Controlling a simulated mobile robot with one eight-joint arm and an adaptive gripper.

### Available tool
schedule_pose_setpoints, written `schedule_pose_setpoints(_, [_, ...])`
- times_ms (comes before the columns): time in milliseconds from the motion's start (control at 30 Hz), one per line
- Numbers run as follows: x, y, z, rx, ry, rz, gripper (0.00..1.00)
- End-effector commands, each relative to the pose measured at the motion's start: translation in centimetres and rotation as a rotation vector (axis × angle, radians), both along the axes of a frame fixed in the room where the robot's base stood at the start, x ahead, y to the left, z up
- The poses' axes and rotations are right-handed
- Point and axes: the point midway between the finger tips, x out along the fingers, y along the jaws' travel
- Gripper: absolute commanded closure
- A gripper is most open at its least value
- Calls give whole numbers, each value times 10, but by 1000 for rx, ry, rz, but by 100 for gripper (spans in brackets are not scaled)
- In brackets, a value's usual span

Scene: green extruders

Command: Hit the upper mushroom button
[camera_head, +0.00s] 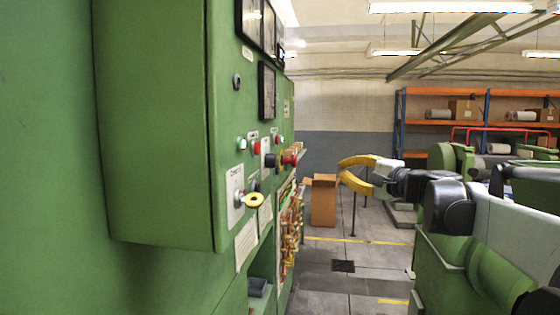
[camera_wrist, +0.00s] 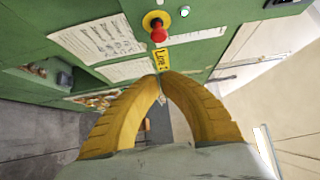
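In the head view, a green control cabinet (camera_head: 160,120) carries a red knob (camera_head: 290,159) that sticks out, and lower down a button with a yellow round collar (camera_head: 254,200). The wrist view shows a red mushroom button (camera_wrist: 159,34) on a yellow round base; I cannot tell which head-view control it is. My gripper (camera_head: 341,169) is to the right of the panel and apart from it. Its two curved yellow fingers meet at the tips (camera_wrist: 162,75), with nothing seen between them. In the wrist view the tips appear below the red button, not on it.
A green light (camera_head: 242,144), a red button (camera_head: 257,148) and a black knob (camera_head: 270,160) are also on the panel. A yellow label (camera_wrist: 160,58) is below the mushroom button. A cardboard box (camera_head: 323,200) stands behind; green machinery (camera_head: 440,260) is at right.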

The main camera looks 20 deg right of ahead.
Motion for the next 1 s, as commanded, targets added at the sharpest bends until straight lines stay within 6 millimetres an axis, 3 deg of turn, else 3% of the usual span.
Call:
schedule_pose_setpoints(267, [10,2,1,-1,1,2,100])
schedule_pose_setpoints(733, [101,21,2,-1,1,3,100])
schedule_pose_setpoints(1000, [118,49,1,-1,1,2,100])
